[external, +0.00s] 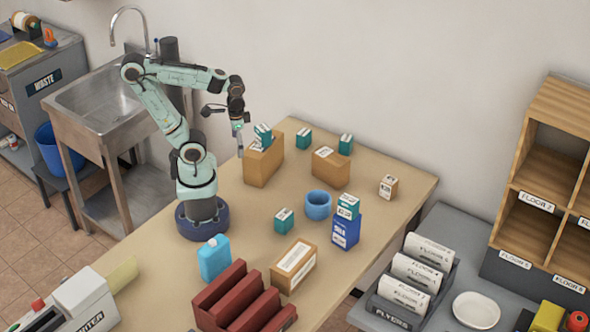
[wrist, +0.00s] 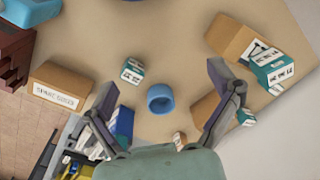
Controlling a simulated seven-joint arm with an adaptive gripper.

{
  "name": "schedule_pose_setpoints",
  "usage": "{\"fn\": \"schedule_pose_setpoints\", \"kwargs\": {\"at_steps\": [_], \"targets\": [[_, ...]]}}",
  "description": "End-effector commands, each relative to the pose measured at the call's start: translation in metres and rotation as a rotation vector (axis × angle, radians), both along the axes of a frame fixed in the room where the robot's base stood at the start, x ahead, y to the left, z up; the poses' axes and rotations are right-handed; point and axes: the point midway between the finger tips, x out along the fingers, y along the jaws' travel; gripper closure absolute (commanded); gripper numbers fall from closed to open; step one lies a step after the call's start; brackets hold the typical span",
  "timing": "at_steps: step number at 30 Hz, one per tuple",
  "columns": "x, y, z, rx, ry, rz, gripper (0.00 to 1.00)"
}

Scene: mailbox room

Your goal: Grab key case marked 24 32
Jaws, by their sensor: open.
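Several teal key cases with white labels are in view; their markings are too small to read. One key case (external: 263,134) rests tilted on a brown box at the back left; it also shows at the right of the wrist view (wrist: 272,68). Two more, one (external: 304,139) and another (external: 345,144), stand near the wall. One (external: 284,221) lies in the middle, also seen in the wrist view (wrist: 132,70). Another (external: 348,206) sits on a blue carton. My gripper (external: 226,126) is open and empty above the table, left of the tilted case; its spread fingers frame the wrist view (wrist: 162,80).
A brown box (external: 262,165) supports the tilted case. A second brown box (external: 330,168), a blue ring-shaped container (external: 318,205), the blue carton (external: 346,231) and a small tan box (external: 388,187) stand nearby. A labelled brown box (external: 293,267), blue jug (external: 214,259) and red rack (external: 240,300) occupy the front.

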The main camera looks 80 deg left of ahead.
Motion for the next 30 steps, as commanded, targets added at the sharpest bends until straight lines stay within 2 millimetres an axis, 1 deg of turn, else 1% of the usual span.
{"fn": "schedule_pose_setpoints", "kwargs": {"at_steps": [7,10,11,14,15,17,18,20,21,23,24,26,27,29,30], "targets": [[0.000,0.000,0.000,0.000,0.000,0.001,0.13],[0.003,0.000,0.000,0.001,-0.012,-0.031,0.13],[0.007,0.001,0.000,0.004,-0.031,-0.055,0.13],[0.030,0.001,0.004,0.018,-0.139,-0.167,0.13],[0.044,0.000,0.006,0.028,-0.189,-0.224,0.13],[0.067,-0.003,0.004,0.043,-0.240,-0.328,0.13],[0.082,-0.007,0.000,0.050,-0.259,-0.398,0.13],[0.101,-0.014,-0.009,0.054,-0.275,-0.493,0.13],[0.112,-0.019,-0.016,0.054,-0.277,-0.550,0.13],[0.127,-0.029,-0.031,0.048,-0.272,-0.634,0.13],[0.135,-0.036,-0.043,0.040,-0.261,-0.687,0.13],[0.143,-0.047,-0.064,0.024,-0.233,-0.754,0.13],[0.145,-0.054,-0.079,0.009,-0.205,-0.788,0.13],[0.143,-0.063,-0.101,-0.016,-0.154,-0.824,0.13],[0.138,-0.067,-0.113,-0.031,-0.114,-0.838,0.13]]}}
